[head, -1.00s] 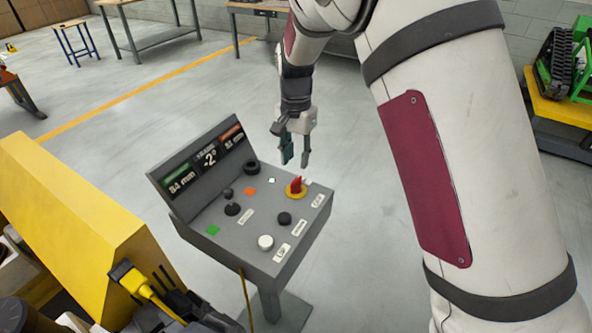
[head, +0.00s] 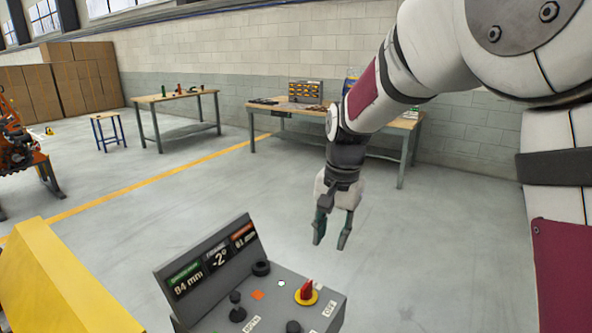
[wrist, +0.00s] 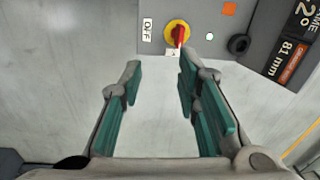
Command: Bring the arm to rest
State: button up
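My gripper (head: 332,234) hangs from my raised arm above and behind the control console, fingers pointing down. Its teal-padded fingers are apart with nothing between them, as the wrist view (wrist: 158,100) also shows. The grey console (head: 215,313) stands below it, cut off by the bottom edge in the head view. A red rotary knob on a yellow ring (head: 306,292) sits near the console's right side. It also shows in the wrist view (wrist: 178,33), beyond the fingertips and next to an OFF label. The gripper is clear of the console.
A yellow block-like structure (head: 60,285) stands at the lower left. Workbenches (head: 270,107) (head: 175,98) stand along the back wall, with a small blue stool (head: 108,130) at left. An orange machine (head: 20,150) is at the far left. Open floor lies behind the console.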

jog(key=s+d+r+n+t, duration=0.1)
jog(key=s+d+r, duration=0.25)
jog(key=s, duration=0.25)
jog(key=s+d+r+n+t, duration=0.1)
jog(key=s+d+r+n, duration=0.15)
jog(key=s+r, duration=0.35)
jog(key=s+d+n+t, duration=0.2)
jog(key=s+d, duration=0.3)
jog(key=s, duration=0.9)
jog(key=shift+s+d+f+h, duration=0.2)
jog(key=shift+s+f+h, duration=0.15)
jog(key=shift+f+h, duration=0.1)
jog(key=shift+a, duration=0.15)
